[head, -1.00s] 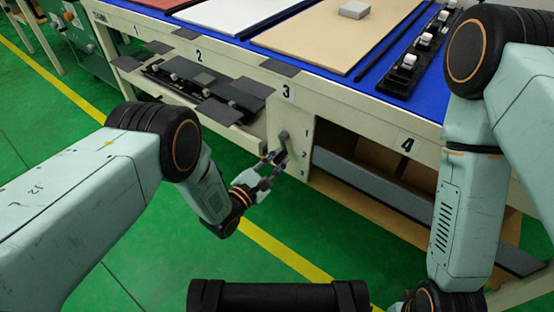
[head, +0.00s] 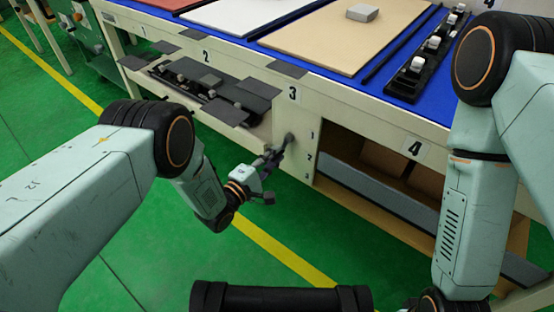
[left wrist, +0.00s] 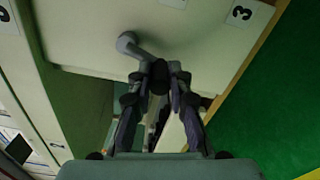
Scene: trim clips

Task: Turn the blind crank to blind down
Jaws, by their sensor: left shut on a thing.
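The grey blind crank (head: 289,139) is mounted on the pale panel below label 3 on the bench front. Its arm slants down and left to my left gripper (head: 272,157). In the left wrist view the bent crank arm (left wrist: 136,46) runs to a dark handle end (left wrist: 158,74) between the fingertips of my left gripper (left wrist: 166,80). The left gripper is shut on that handle, which the fingers partly hide. My right arm shows at the right of the head view, but its gripper is not visible. I cannot tell for certain which part is the blind.
A shelf of dark parts and clips (head: 226,104) juts out left of the crank. An open bay with a grey slat (head: 385,187) lies to its right. Boards and a black clip rail (head: 415,70) lie on the blue bench top.

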